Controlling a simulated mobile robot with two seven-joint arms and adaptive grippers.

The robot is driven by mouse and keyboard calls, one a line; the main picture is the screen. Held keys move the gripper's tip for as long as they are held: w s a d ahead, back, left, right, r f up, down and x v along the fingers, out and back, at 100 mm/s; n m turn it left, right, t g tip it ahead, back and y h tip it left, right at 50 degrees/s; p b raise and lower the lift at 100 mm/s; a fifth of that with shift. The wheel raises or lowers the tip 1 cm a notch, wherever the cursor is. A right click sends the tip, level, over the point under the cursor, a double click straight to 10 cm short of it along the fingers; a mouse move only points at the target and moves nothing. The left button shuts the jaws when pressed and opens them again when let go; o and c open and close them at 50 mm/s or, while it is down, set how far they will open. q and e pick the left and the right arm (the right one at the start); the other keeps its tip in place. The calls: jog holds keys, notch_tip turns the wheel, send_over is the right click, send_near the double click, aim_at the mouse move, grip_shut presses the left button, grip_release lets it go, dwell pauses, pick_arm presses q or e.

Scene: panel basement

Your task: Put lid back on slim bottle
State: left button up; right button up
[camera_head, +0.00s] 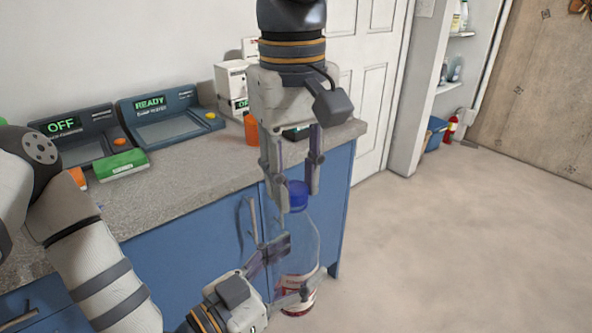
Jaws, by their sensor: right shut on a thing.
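A slim clear bottle (303,250) with a red and white label near its base is upright in the air in front of the blue cabinet. My right gripper (296,188) points down from above and is shut on the blue lid (297,196). The lid is right at the bottle's top. I cannot tell whether it is seated on the neck or just above it, and the fingers partly hide it.
The grey counter (215,160) behind holds two dark devices (165,118) with green displays, a green box (122,164), an orange bottle (251,130) and a white box (230,80). Open floor (440,250) lies to the right. A fire extinguisher (450,128) stands by the shelf.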

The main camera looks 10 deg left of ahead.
jog(key=m, duration=0.4)
jog(key=shift+m, duration=0.3)
jog(key=m, duration=0.5)
jog(key=shift+a, duration=0.1)
jog(key=o, duration=0.7)
jog(key=shift+r, duration=2.2)
jog(key=shift+c, duration=0.5)
